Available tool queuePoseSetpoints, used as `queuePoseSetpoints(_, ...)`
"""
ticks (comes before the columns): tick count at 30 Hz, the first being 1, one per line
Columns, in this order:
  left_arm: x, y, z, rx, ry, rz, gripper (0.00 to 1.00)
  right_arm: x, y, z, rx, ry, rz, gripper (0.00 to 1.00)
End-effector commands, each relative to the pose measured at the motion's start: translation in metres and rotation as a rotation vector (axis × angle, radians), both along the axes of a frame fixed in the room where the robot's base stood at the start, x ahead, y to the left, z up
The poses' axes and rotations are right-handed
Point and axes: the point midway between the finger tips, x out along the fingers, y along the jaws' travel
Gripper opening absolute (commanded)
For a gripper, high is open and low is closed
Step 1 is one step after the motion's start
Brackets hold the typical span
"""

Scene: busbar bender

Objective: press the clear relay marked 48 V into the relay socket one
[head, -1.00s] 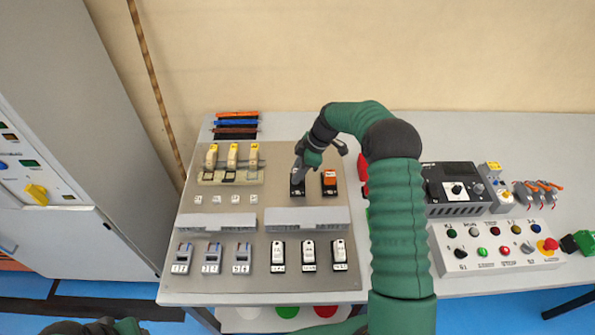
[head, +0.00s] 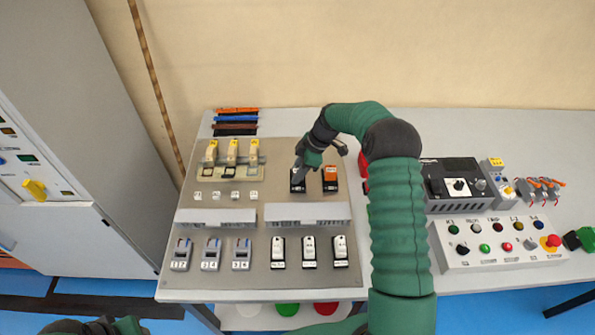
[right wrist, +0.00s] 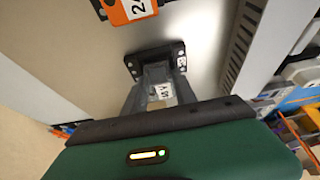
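My right gripper (head: 298,171) is pointed down over the left of two black sockets (head: 297,187) on the grey panel. In the right wrist view its fingers (right wrist: 158,95) are shut on the clear relay (right wrist: 158,80), whose white label reads 48 V. The relay stands at the black socket (right wrist: 175,52), lined up with it; I cannot tell how deep it sits. An orange relay (head: 330,174) fills the socket to the right, and it also shows in the right wrist view (right wrist: 130,8). Part of my left arm shows at the bottom left edge; its fingers cannot be made out.
Grey ducts (head: 308,213) cross the panel below the sockets. Breakers (head: 212,252) and white switch modules (head: 309,250) stand in front. Pale relays (head: 232,152) stand at the back left. A black control unit (head: 456,186) and a button box (head: 497,245) lie right of my arm.

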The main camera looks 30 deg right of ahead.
Motion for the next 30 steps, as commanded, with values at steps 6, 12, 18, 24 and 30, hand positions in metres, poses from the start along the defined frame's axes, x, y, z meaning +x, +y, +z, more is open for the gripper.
queuePoseSetpoints(6,0.0,0.0,0.0,0.0,0.0,0.0,0.36,-0.001,0.0,-0.001,0.001,0.001,-0.001,0.58)
queuePoseSetpoints(12,0.0,0.0,0.0,0.0,0.0,0.0,0.36,-0.001,0.0,0.0,0.0,0.001,0.0,0.58)
queuePoseSetpoints(18,0.0,0.0,-0.001,0.0,0.0,0.0,0.36,-0.003,-0.006,0.014,-0.001,-0.002,-0.002,0.58)
queuePoseSetpoints(24,0.0,0.0,-0.003,0.0,0.0,0.0,0.36,-0.013,-0.025,0.062,-0.001,-0.004,-0.003,0.58)
queuePoseSetpoints(30,0.0,0.0,-0.003,0.0,0.0,0.0,0.36,-0.025,-0.045,0.115,-0.001,-0.002,-0.002,0.58)
